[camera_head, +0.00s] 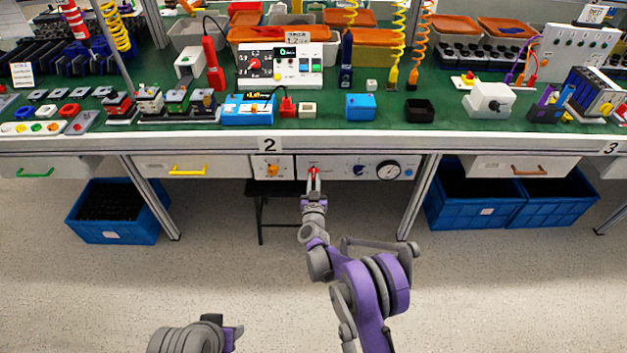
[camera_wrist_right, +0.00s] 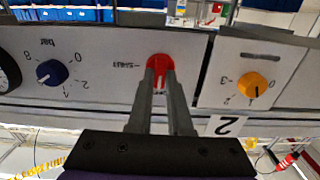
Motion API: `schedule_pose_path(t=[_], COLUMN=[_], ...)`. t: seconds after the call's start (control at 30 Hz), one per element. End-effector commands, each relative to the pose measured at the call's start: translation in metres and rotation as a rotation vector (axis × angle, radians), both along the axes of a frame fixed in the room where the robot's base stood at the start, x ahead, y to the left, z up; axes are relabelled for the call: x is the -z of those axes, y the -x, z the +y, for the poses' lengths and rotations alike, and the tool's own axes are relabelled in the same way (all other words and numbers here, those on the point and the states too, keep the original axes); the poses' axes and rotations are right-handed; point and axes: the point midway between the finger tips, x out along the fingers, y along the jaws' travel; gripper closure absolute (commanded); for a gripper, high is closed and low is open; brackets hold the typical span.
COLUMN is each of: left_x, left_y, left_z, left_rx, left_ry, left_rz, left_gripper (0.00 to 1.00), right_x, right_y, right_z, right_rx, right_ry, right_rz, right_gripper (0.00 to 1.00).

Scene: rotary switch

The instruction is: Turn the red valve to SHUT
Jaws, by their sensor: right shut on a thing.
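The red valve (camera_wrist_right: 160,68) is a round knob on the white panel under bench 2. In the wrist view, which is upside down, a SHUT label (camera_wrist_right: 127,65) is printed to its left. In the head view the valve (camera_head: 313,169) shows just above the fingertips. My right gripper (camera_head: 313,182) reaches it from the front. In the wrist view its two grey fingers (camera_wrist_right: 161,84) are shut on the valve's grip, hiding part of it. I cannot tell exactly which way the valve points.
In the wrist view, a blue knob (camera_wrist_right: 52,72) and a gauge (camera_wrist_right: 8,75) are left of the valve, and an orange knob (camera_wrist_right: 251,85) is right. A black stool (camera_head: 262,190) stands beneath. Blue crates (camera_head: 115,230) sit either side. The floor in front is clear.

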Motion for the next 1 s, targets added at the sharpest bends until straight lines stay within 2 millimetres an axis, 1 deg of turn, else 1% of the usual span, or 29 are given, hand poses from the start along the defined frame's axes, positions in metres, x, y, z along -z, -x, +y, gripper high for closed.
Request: schedule_pose_path(t=[0.17, 0.37, 0.6, 1.0], left_x=[0.008, 0.020, 0.034, 0.049], left_y=[-0.001, -0.002, -0.003, -0.005], left_z=[0.000, 0.000, 0.000, 0.000], left_rx=[0.000, 0.000, 0.000, 0.000], left_ry=[0.000, 0.000, 0.000, 0.000], left_rz=[0.003, 0.007, 0.011, 0.016], left_gripper=[0.50, 0.50, 0.50, 0.50], right_x=[0.002, 0.002, 0.002, 0.002], right_y=[0.000, 0.000, 0.000, 0.000], right_z=[0.000, -0.001, -0.002, -0.003], right_rx=[0.000, 0.000, 0.001, 0.001], right_ry=[-0.075, -0.227, -0.455, -0.834], right_rz=[0.000, 0.001, 0.000, -0.001], right_gripper=[1.00, 1.00, 1.00, 1.00])
